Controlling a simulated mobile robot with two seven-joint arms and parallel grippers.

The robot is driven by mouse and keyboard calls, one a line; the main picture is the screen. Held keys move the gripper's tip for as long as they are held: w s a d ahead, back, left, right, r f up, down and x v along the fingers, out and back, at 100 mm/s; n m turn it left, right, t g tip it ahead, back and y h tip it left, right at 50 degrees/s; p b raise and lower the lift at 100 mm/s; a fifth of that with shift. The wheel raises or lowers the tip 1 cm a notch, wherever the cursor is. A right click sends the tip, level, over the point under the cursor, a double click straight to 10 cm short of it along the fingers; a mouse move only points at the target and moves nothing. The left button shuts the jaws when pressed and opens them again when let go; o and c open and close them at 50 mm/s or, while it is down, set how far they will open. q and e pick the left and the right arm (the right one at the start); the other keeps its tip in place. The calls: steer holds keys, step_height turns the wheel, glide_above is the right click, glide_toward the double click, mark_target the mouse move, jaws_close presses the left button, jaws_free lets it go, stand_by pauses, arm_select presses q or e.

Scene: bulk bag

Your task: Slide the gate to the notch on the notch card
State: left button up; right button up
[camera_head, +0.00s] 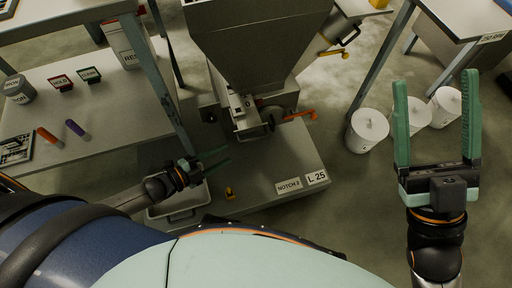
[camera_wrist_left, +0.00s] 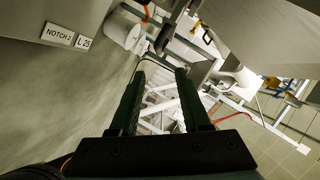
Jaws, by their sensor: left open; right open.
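The notch card (camera_head: 288,186), reading "NOTCH 2", lies on the front of the grey base below the hopper (camera_head: 255,45). It also shows in the left wrist view (camera_wrist_left: 57,34). The gate assembly (camera_head: 243,112) sits under the hopper's outlet, with a pale marked strip and a dark round knob. I cannot make out its notches or which one the gate stands at. My left gripper (camera_head: 222,158) is open and empty, in front of and below the gate, apart from it. My right gripper (camera_head: 432,95) is open and empty, raised at the far right.
An "L 25" card (camera_head: 317,178) lies beside the notch card. An orange handle (camera_head: 300,115) sticks out right of the gate. A grey bin (camera_head: 180,212) stands below my left gripper. White buckets (camera_head: 368,130) stand on the floor at right. A bench (camera_head: 110,120) fills the left.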

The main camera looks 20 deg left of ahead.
mark_target(253, 139)
arm_select(q)
steer(key=b+x, duration=0.1)
steer(key=x, duration=0.2)
steer(key=b+x, duration=0.2)
steer(key=x, duration=0.2)
steer(key=b+x, duration=0.1)
steer(key=x, duration=0.3)
steer(key=shift+a+f, duration=0.15)
steer(key=shift+f, duration=0.2)
steer(key=shift+b+x, duration=0.3)
steer(key=shift+x, duration=0.5)
arm_select(e)
steer(key=shift+y, duration=0.4)
steer(key=shift+s+a+f, duration=0.15)
steer(key=shift+f, duration=1.05)
steer(key=shift+s+a+f, duration=0.1)
steer(key=shift+a+f, duration=0.05)
steer(key=shift+f, duration=1)
arm_select(q)
steer(key=shift+r, duration=0.15)
jaws_close()
arm_select(e)
steer(key=shift+g, duration=0.3)
